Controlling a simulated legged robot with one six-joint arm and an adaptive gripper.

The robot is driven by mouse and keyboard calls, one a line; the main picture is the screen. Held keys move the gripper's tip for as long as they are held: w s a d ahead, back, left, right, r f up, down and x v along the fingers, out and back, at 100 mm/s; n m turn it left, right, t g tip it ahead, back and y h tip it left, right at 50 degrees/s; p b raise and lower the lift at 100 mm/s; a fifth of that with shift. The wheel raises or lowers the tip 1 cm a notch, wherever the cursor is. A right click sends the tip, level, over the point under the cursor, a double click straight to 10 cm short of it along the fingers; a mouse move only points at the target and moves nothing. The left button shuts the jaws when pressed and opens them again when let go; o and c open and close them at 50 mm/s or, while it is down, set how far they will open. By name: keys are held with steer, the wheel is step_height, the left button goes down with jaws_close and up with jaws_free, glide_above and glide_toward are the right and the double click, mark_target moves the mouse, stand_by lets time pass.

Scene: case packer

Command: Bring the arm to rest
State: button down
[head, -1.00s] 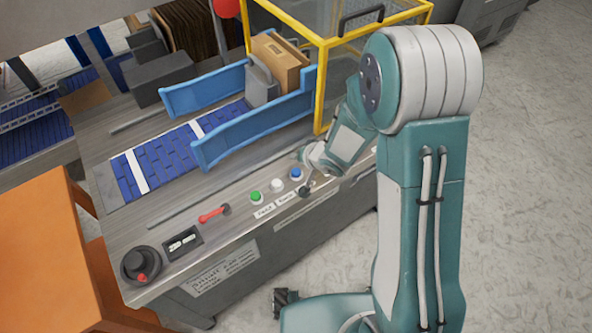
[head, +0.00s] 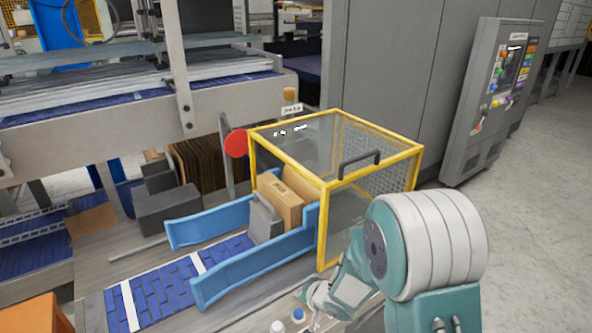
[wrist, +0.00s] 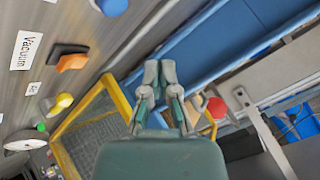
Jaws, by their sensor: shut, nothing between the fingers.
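My arm rises at the lower right of the head view. Its wrist bends down over the panel at the front of the case packer, beside the yellow-framed guard. My gripper (wrist: 159,70) is shut and empty in the wrist view, its two fingers together. In the head view only the end of my wrist shows clearly, close to a blue button (head: 298,314) and a white button (head: 277,326). The gripper's tips are small and partly cut off there. I cannot tell whether they touch the panel.
The clear guard box (head: 322,225) with yellow edges stands close behind my wrist. Blue rails (head: 255,268) flank a brown carton (head: 282,203) on the conveyor. A grey control cabinet (head: 492,110) stands at the back right. Floor (head: 540,230) is clear at the right.

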steer(key=s+d+r+t+h, duration=0.1)
steer(key=s+d+r+h, duration=0.15)
steer(key=d+r, duration=0.45)
steer(key=s+d+r+h, duration=0.25)
steer(key=d+r, duration=0.25)
steer(key=r, duration=0.5)
steer(key=s+r+g, duration=0.1)
steer(key=s+r, duration=0.2)
steer(key=s, duration=0.3)
steer(key=s+d+r, duration=0.1)
steer(key=s+r, duration=0.1)
steer(key=s, duration=0.5)
steer(key=s+d+r+n+g, duration=0.1)
steer(key=s+r, duration=0.2)
steer(key=s, duration=0.4)
steer(key=shift+r+g+h, duration=0.3)
steer(key=shift+r+h, duration=0.05)
steer(key=shift+h, duration=0.05)
stand_by(1.2)
